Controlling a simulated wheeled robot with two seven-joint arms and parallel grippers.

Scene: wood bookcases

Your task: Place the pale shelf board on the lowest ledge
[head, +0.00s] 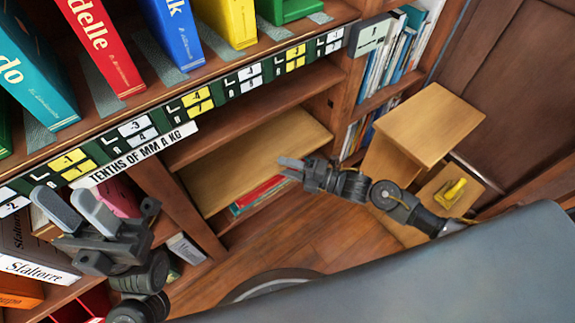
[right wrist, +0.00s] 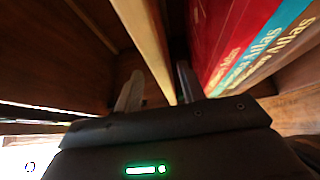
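The pale shelf board (head: 250,155) lies in the middle bay of the bookcase, below a darker fixed shelf and above some lying books. In the right wrist view its light front edge (right wrist: 145,40) runs down between my fingers. My right gripper (head: 288,168) is at the board's front edge toward the right. Its fingers (right wrist: 160,88) stand apart on either side of the edge, with a gap seen on one side. My left gripper (head: 78,208) is open and empty in front of the left bay. The ledges under the board are mostly hidden.
Red and teal books (head: 258,192) lie beneath the board; atlas spines (right wrist: 262,45) show close beside my right fingers. A wooden step stool (head: 430,120) with a yellow object (head: 452,192) stands at right. Wood floor (head: 300,238) before the bay is clear.

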